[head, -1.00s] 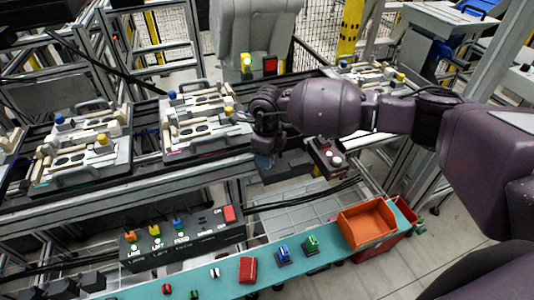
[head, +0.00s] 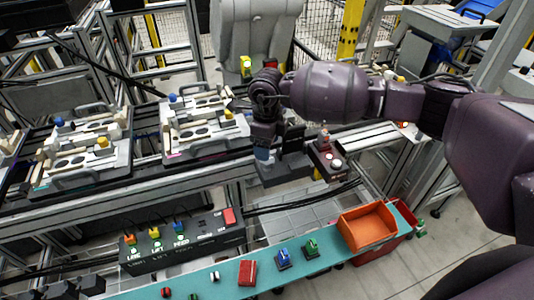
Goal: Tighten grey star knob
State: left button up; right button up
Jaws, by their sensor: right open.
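My right gripper (head: 264,155) points down beside the right end of the nearer pallet fixture (head: 208,150), apart from it as far as I can see. Its fingers are small and dark in this view; it is open, with nothing visible in it. The fixture is a grey plate with cream blocks, a blue knob (head: 172,97) and a yellow knob (head: 200,114). I cannot make out a grey star knob; it may be too small or hidden by my arm. My left gripper is out of view.
A second pallet fixture (head: 78,180) sits to the left on the same conveyor. In front are a black control box (head: 185,250) and a teal shelf (head: 222,287) with small coloured parts and an orange bin (head: 368,229).

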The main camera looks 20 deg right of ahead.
notch_tip(320, 180, up, 6)
jog(key=shift+f, duration=0.1)
dwell(0.5)
